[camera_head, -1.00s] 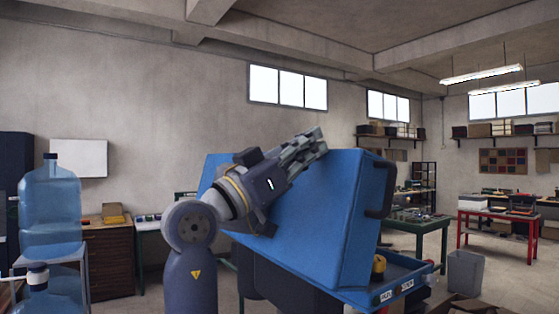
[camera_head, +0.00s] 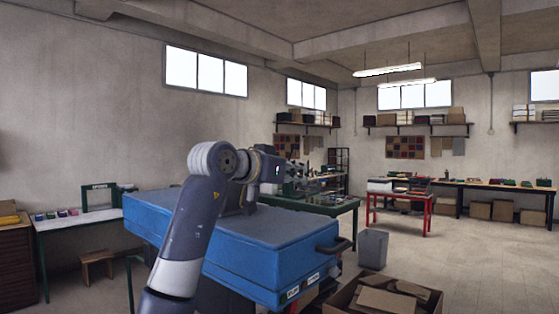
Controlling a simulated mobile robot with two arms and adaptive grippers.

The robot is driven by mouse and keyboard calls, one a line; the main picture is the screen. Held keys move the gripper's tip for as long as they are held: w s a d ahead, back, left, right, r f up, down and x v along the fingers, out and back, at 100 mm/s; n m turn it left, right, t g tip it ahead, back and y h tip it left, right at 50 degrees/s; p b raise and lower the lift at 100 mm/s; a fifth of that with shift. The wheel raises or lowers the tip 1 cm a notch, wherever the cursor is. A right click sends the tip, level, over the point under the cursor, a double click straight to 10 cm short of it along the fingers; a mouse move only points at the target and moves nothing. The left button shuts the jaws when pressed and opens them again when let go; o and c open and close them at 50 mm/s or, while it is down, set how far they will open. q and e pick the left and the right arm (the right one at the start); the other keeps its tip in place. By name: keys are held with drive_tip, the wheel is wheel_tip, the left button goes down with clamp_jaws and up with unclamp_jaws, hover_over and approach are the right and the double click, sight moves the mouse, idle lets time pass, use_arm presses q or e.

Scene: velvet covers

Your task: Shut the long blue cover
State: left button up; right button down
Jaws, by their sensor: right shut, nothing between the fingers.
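The long blue cover (camera_head: 270,228) lies about flat on its blue case, filling the lower middle of the view. A dark handle (camera_head: 335,245) sits on its right end. No gap into the case shows on the near sides, but my arm hides part of the left side. My right gripper (camera_head: 294,174) is shut and empty, over the far part of the cover. Its fingers blend with the cluttered bench behind, so I cannot tell whether they touch the cover. My left gripper is not in view.
An open cardboard box (camera_head: 383,298) stands at the front right of the case, and a grey bin (camera_head: 373,249) is behind it. A green-framed bench (camera_head: 325,204) stands behind. The floor at the right is clear.

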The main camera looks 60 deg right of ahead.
sight(309, 215)
drive_tip(key=d+f, duration=0.1)
drive_tip(key=f, duration=0.1)
drive_tip(key=s+d+f+y+p, duration=0.1)
drive_tip(key=d+f, duration=0.1)
drive_tip(key=d+f+y, duration=0.1)
drive_tip(key=d+f, duration=0.1)
drive_tip(key=shift+s, duration=0.15)
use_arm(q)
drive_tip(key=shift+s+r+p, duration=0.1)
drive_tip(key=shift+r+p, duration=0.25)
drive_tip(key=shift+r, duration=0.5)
use_arm(e)
drive_tip(key=shift+d+f+y, duration=0.2)
drive_tip(key=shift+f+y, duration=0.2)
drive_tip(key=shift+f, duration=0.2)
